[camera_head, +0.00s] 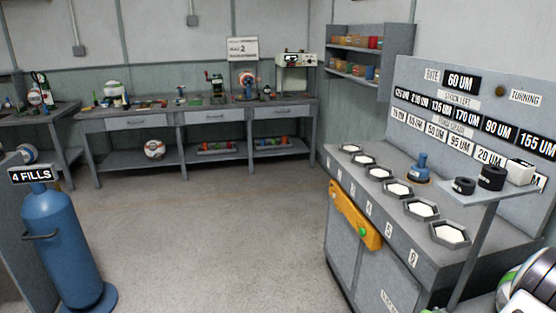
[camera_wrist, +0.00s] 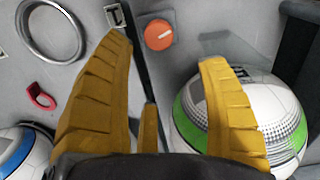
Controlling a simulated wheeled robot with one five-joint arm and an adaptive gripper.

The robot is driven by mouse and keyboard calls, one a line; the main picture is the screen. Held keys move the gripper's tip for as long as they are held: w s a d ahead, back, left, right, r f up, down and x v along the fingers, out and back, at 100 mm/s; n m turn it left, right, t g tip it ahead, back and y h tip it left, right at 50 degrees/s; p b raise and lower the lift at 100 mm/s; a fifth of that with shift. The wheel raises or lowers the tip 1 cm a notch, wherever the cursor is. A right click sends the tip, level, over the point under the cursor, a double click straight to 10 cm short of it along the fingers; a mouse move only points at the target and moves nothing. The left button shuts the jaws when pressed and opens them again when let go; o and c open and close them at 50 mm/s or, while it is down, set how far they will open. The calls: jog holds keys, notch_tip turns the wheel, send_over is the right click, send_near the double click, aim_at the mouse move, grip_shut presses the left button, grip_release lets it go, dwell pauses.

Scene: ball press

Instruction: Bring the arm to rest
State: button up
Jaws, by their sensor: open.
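My gripper (camera_wrist: 167,48) shows in the wrist view, its two ribbed yellow fingers spread apart with nothing held between them. The right finger overlaps a white ball with a green band and dotted pattern (camera_wrist: 275,120) in the picture; I cannot tell whether they touch. An orange round knob (camera_wrist: 159,35) on a grey panel shows beyond the gap between the fingers. I cannot make out my gripper in the head view.
In the wrist view, a metal ring (camera_wrist: 24,42), a red hook (camera_wrist: 41,97) and a blue-white ball (camera_wrist: 14,152) are at left. In the head view, a grey bench with hexagonal trays (camera_head: 384,212) stands right, a blue cylinder (camera_head: 62,240) left. Floor between is clear.

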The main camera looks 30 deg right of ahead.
notch_tip(320, 180, down, 2)
jog(key=shift+a+n, duration=0.15)
jog(key=shift+n, duration=0.15)
jog(key=w+a+f+y, duration=0.2)
jog(key=a+f, duration=0.1)
jog(key=a, duration=0.8)
jog(key=w+a+r+n+t+p, duration=0.1)
jog(key=w+a+r+n, duration=0.5)
jog(key=a, duration=0.7)
jog(key=w+a+r+n+t+h+p, duration=0.1)
jog(key=w+a+r+n, duration=0.5)
jog(key=a, duration=0.8)
jog(key=w+a+r+n+t+h+p, duration=0.1)
jog(key=w+a+r+n+p, duration=0.2)
jog(key=a, duration=1)
jog(key=shift+w+a+r+n, duration=0.15)
jog(key=shift+w+r+n, duration=1.4)
jog(key=shift+r+n, duration=0.85)
jog(key=shift+r+m, duration=0.25)
jog(key=shift+m, duration=0.05)
